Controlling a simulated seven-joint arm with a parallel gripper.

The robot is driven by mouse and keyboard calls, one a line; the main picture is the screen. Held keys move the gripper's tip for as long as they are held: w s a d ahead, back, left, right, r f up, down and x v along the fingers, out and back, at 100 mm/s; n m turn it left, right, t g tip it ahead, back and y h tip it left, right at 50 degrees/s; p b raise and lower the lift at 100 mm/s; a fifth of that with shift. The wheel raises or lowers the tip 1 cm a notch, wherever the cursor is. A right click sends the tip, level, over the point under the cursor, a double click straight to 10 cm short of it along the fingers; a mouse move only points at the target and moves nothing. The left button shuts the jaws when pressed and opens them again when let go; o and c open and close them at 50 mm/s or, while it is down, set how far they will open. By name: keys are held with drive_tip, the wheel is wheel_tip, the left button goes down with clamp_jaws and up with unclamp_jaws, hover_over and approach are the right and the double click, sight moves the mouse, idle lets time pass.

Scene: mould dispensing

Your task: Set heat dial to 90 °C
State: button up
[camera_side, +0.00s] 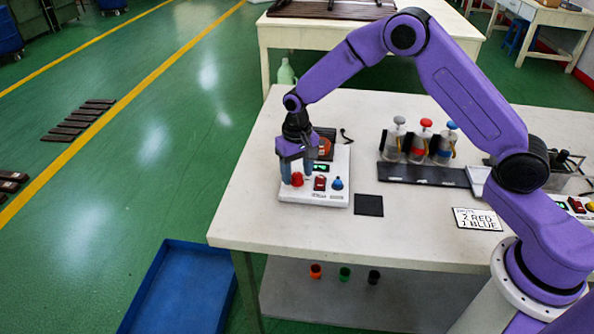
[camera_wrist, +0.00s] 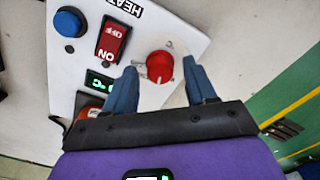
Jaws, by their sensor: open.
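The heat dial is a red round knob (camera_wrist: 160,66) on a white control box (camera_wrist: 185,30). In the side view the dial (camera_side: 297,179) is at the box's front left, and the box (camera_side: 315,197) sits near the table's left end. My gripper (camera_wrist: 165,88) is open, with one blue finger on each side of the dial; I cannot tell whether they touch it. It also shows over the dial in the side view (camera_side: 291,172). A small green display (camera_wrist: 100,82) is lit, but its digits are too small to read surely. The dial's scale marks are unclear.
The box also carries a red on/off rocker switch (camera_wrist: 112,40) and a blue button (camera_wrist: 69,22). A black square pad (camera_side: 369,205) lies right of the box. Several pump bottles (camera_side: 420,143) stand on a dark tray. A card (camera_side: 477,219) reads 2 RED, 1 BLUE.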

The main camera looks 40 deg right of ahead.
drive_tip(key=shift+f, duration=0.15)
clamp_jaws()
drive_tip(key=shift+n, duration=0.4)
drive_tip(key=n, duration=0.3)
drive_tip(key=shift+n, duration=2.1)
unclamp_jaws()
